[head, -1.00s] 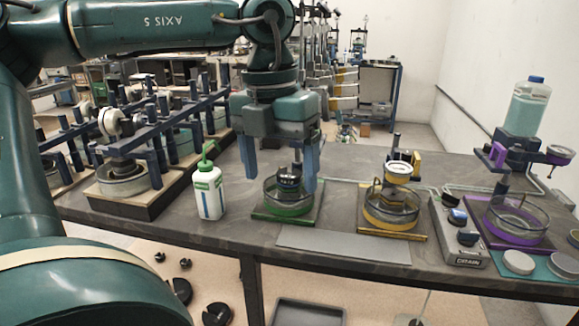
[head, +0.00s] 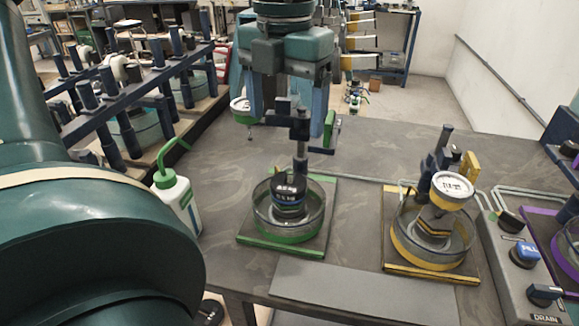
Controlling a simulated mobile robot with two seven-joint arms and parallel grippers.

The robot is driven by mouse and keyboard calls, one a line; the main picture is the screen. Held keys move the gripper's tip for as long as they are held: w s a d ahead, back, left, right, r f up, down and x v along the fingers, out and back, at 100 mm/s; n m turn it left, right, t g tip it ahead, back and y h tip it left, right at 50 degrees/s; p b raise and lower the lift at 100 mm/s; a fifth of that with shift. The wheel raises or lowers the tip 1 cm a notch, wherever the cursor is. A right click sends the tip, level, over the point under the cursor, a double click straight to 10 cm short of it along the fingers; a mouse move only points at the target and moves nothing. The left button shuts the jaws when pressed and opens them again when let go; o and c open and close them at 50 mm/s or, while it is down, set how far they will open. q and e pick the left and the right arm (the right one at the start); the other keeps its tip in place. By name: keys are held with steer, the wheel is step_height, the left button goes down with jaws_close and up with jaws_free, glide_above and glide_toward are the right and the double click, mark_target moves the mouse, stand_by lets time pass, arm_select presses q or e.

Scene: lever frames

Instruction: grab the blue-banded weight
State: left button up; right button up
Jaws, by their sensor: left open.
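The blue-banded weight (head: 289,192) is a dark cylinder with a blue band. It sits in a clear round dish on the green-edged station (head: 285,248), in front of an upright post (head: 300,145). My left gripper (head: 287,112) is open, its two blue-grey fingers pointing down. It shows higher in the picture than the weight and apart from it. The top of the post and its dark lever show between the fingers. A green bracket and a white round part show beside the fingertips. My right gripper is not in view.
A yellow-edged station (head: 435,270) with its own dish, weight and white dial stands to the right. A control box (head: 525,265) lies beyond it. A green-capped bottle (head: 176,195) stands left, near my arm. A bare grey plate (head: 350,290) lies in front.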

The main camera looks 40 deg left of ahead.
arm_select(q)
glide_above(289, 188)
steer(key=a, duration=0.1)
steer(key=f, duration=0.7)
steer(key=shift+w+f, duration=0.15)
steer(key=shift+w, duration=0.05)
steer(key=shift+w+f, duration=0.2)
steer(key=shift+f, duration=2.7)
steer(key=shift+c, duration=0.3)
steer(key=shift+r, duration=0.1)
steer(key=c, duration=1.4)
